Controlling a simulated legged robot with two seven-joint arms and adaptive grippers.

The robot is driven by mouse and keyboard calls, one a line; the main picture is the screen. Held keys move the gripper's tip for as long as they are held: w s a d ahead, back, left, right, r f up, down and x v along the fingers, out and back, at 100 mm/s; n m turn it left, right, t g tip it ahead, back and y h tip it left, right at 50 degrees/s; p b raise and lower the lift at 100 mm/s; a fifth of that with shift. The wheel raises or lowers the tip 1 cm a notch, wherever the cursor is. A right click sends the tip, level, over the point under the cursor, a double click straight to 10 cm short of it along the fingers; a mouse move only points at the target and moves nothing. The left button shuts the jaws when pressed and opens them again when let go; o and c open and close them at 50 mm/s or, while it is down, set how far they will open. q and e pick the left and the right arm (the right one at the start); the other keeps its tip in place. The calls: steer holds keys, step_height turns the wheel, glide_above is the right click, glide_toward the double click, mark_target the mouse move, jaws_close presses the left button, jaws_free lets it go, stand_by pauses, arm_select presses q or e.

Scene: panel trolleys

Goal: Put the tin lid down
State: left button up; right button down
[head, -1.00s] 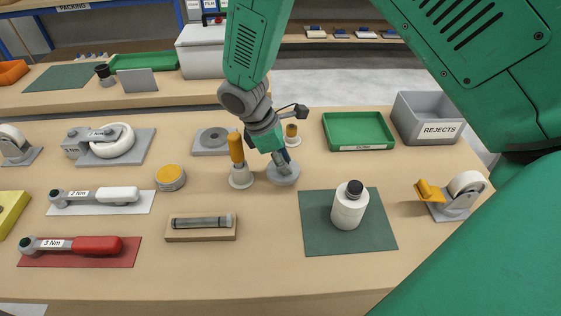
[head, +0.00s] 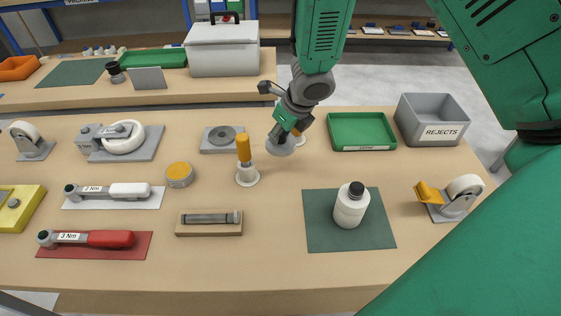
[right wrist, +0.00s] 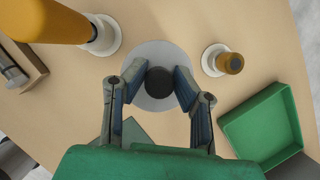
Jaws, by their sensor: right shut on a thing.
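The tin lid (head: 279,148) is a flat grey disc. In the right wrist view the lid (right wrist: 160,100) shows a dark round knob at its centre. My right gripper (head: 290,130) is shut on the knob, its fingers (right wrist: 160,83) on either side of it. The lid appears held above the bench, though the gap is hard to judge. A low round tin (head: 180,175) with a yellow top and grey side stands to the left. My left gripper is not in view.
A yellow-handled tool on a round base (head: 246,165) stands just left of the lid. A second, smaller one (right wrist: 229,63) is to its right. A green tray (head: 362,130) and a grey REJECTS bin (head: 432,120) are farther right.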

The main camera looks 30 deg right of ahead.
glide_above(277, 162)
steer(key=s, duration=0.1)
step_height(277, 162, down, 5)
steer(key=shift+s+r+b, duration=0.1)
steer(key=shift+b, duration=0.35)
steer(key=f, duration=0.4)
steer(key=shift+d+b, duration=0.2)
steer(key=shift+b, duration=0.1)
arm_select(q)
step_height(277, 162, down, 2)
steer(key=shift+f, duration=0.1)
arm_select(e)
steer(key=c, duration=1.3)
jaws_free()
steer(key=shift+a, duration=0.1)
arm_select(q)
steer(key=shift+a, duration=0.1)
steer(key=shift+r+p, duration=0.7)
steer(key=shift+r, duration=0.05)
arm_select(e)
steer(key=v, duration=1.2)
steer(key=shift+r, duration=0.1)
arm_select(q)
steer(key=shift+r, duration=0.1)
arm_select(e)
steer(key=shift+r, duration=0.1)
